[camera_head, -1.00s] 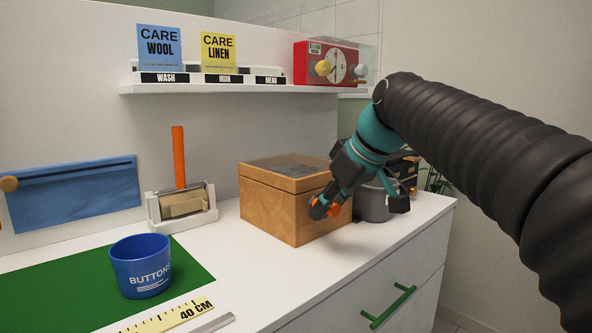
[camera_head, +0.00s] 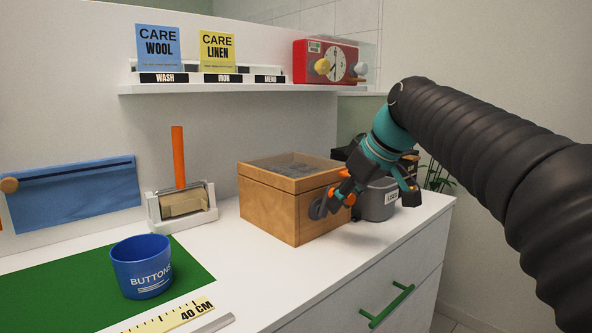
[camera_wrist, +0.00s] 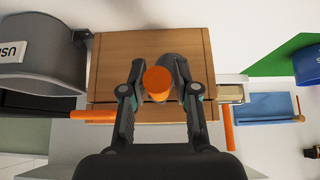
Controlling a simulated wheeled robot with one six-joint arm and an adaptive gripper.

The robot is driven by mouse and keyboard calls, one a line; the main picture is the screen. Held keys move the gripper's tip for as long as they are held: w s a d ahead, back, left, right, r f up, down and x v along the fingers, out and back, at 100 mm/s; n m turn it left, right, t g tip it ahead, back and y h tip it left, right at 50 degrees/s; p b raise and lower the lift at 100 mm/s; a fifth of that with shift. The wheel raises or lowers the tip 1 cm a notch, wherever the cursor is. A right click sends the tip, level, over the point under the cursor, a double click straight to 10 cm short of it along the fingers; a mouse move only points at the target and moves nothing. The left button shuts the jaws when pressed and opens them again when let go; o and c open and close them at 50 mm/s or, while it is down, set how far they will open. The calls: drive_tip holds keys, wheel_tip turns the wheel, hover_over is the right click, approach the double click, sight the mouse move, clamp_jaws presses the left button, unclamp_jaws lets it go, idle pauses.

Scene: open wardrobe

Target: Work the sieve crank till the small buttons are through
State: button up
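The sieve is a wooden box (camera_head: 268,207) with a clear top over a grey, grainy-looking layer (camera_head: 290,164); I cannot make out single buttons. On its side facing my arm is a grey crank disc (camera_head: 317,207). An orange crank knob (camera_wrist: 157,83) shows in the wrist view, with the grey disc (camera_wrist: 173,68) partly behind it. My gripper (camera_head: 338,197) is at this side of the box. In the wrist view its fingers (camera_wrist: 161,90) stand either side of the knob, which sits nearer the left finger. Whether both touch it is unclear.
A grey labelled pot (camera_head: 377,202) stands close right of the box, beside my gripper. A roller in a white holder (camera_head: 182,207) stands left. A blue BUTTONS cup (camera_head: 141,266) is on the green mat (camera_head: 50,290). The white counter in front (camera_head: 270,275) is clear.

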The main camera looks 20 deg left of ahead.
drive_tip(key=s, duration=0.1)
drive_tip(key=s+a, duration=0.1)
drive_tip(key=s, duration=0.1)
drive_tip(key=s+b, duration=0.1)
drive_tip(key=shift+s+a, duration=0.15)
drive_tip(key=shift+a, duration=0.25)
drive_tip(key=shift+w+d+r+p, duration=0.1)
drive_tip(key=shift+w+d+p, duration=0.25)
drive_tip(key=shift+w, duration=0.3)
drive_tip(key=shift+o, duration=0.6)
drive_tip(key=shift+w+d, duration=0.2)
drive_tip(key=shift+w, duration=0.4)
drive_tip(key=shift+w+d+f, duration=0.15)
drive_tip(key=shift+w+f, duration=0.05)
drive_tip(key=shift+w, duration=0.1)
drive_tip(key=shift+c, duration=0.6)
drive_tip(key=o, duration=0.4)
drive_tip(key=shift+s, duration=0.1)
drive_tip(key=shift+r, duration=0.1)
